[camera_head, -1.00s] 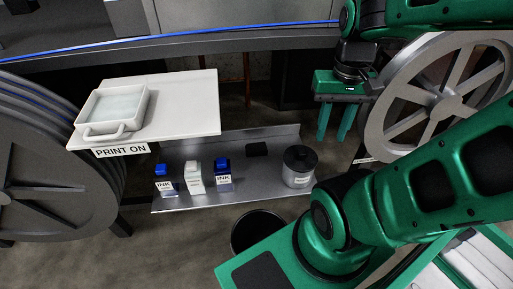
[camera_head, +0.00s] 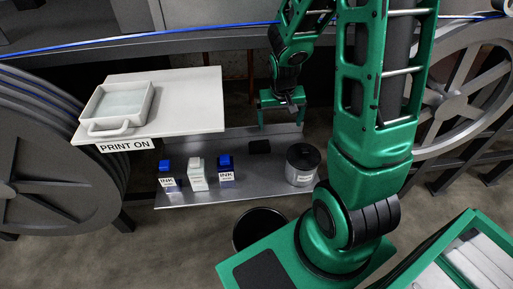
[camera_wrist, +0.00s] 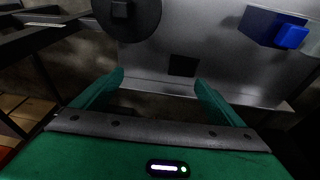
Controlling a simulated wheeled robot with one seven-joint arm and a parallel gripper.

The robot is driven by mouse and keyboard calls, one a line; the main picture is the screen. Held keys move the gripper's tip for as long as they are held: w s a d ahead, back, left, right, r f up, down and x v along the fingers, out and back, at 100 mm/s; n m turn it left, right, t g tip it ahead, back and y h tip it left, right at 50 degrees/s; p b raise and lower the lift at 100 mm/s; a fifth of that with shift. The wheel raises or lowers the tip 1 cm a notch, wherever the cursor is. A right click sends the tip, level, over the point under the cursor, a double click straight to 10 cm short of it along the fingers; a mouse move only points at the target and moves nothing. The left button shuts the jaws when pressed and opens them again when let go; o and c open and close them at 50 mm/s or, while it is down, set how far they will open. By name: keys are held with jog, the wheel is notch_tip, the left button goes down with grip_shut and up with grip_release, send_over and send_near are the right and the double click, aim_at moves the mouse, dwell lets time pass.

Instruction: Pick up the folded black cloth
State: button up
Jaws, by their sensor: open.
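The folded black cloth (camera_head: 259,146) is a small dark flat square on the grey metal shelf (camera_head: 240,186), between the ink bottles and the lidded canister. In the wrist view the cloth (camera_wrist: 183,66) lies beyond my fingers, a little right of the middle. My gripper (camera_head: 281,120) is open and empty, above and behind the shelf's back edge, up and to the right of the cloth in the head view. The fingers (camera_wrist: 159,78) are spread apart in the wrist view, and the cloth is not between them.
The canister (camera_head: 302,165) stands right of the cloth. A blue-capped ink bottle (camera_head: 226,168), a white bottle (camera_head: 198,174) and another blue-capped bottle (camera_head: 167,175) stand to its left. A white board (camera_head: 190,100) with a tray (camera_head: 118,102) is above left. A dark bin (camera_head: 260,229) stands below.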

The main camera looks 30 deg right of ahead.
jog(key=t, duration=0.1)
send_near(259, 144)
jog(key=shift+d+f, duration=0.2)
jog(key=shift+f, duration=0.7)
jog(key=shift+d+f, duration=0.15)
jog(key=shift+f, duration=0.75)
jog(key=shift+w+x, duration=0.25)
jog(key=shift+x, duration=1.1)
jog(key=shift+w+x, duration=0.2)
jog(key=shift+x, duration=1.1)
jog(key=shift+r, duration=0.1)
jog(key=shift+c, duration=0.3)
jog(key=c, duration=1.1)
